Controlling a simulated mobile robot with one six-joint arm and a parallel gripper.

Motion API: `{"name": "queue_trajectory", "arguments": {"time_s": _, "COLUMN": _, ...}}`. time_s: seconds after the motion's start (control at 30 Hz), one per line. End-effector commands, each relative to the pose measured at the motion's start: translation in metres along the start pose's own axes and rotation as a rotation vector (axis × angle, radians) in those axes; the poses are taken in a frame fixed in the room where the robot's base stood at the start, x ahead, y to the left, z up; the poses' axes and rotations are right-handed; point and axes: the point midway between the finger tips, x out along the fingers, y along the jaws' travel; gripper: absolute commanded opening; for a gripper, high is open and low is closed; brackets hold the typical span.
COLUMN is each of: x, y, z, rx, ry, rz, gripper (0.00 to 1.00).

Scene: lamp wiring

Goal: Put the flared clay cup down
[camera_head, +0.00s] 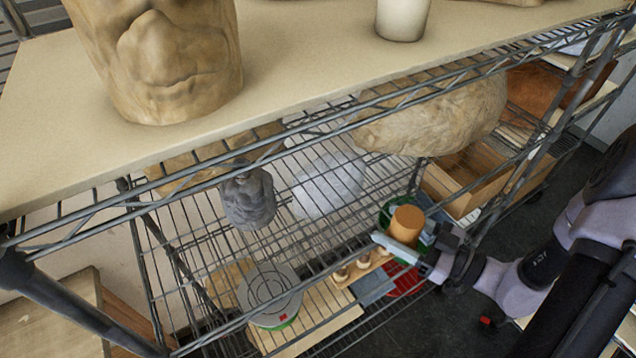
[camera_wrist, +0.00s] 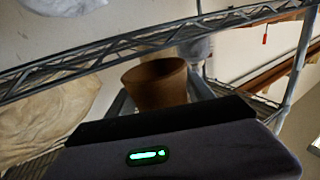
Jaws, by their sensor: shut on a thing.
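The flared clay cup (camera_head: 407,222) is orange-brown and upright, near the right end of the wire rack in the head view. It also shows in the wrist view (camera_wrist: 156,86), wider at its rim, between the fingers. My gripper (camera_head: 402,240) is shut on the cup, with a pale finger along its near side; the fingers also flank it in the wrist view (camera_wrist: 160,98). The cup's base is hidden by my gripper, and I cannot tell whether it touches anything below.
The wire rack's front rail (camera_head: 300,137) runs above the cup. A grey lumpy piece (camera_head: 248,199), a white rounded piece (camera_head: 328,184) and a large clay form (camera_head: 440,115) are on the rack. A round grey-topped wheel (camera_head: 269,291) and small wooden pegs (camera_head: 362,261) sit lower down.

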Motion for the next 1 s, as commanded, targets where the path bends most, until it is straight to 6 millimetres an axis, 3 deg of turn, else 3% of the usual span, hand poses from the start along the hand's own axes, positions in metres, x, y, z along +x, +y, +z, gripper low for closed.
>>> {"name": "queue_trajectory", "arguments": {"time_s": 0.4, "x": 0.102, "y": -0.001, "z": 0.001, "rx": 0.000, "ry": 0.000, "rz": -0.003, "gripper": 0.07}}
{"name": "queue_trajectory", "arguments": {"time_s": 0.57, "x": 0.121, "y": 0.000, "z": 0.000, "rx": -0.001, "ry": 0.001, "rz": 0.000, "gripper": 0.07}}
{"name": "queue_trajectory", "arguments": {"time_s": 0.8, "x": 0.166, "y": -0.001, "z": 0.000, "rx": -0.001, "ry": 0.001, "rz": -0.002, "gripper": 0.07}}
{"name": "queue_trajectory", "arguments": {"time_s": 1.0, "x": 0.164, "y": 0.000, "z": 0.006, "rx": 0.000, "ry": 0.000, "rz": 0.002, "gripper": 0.07}}
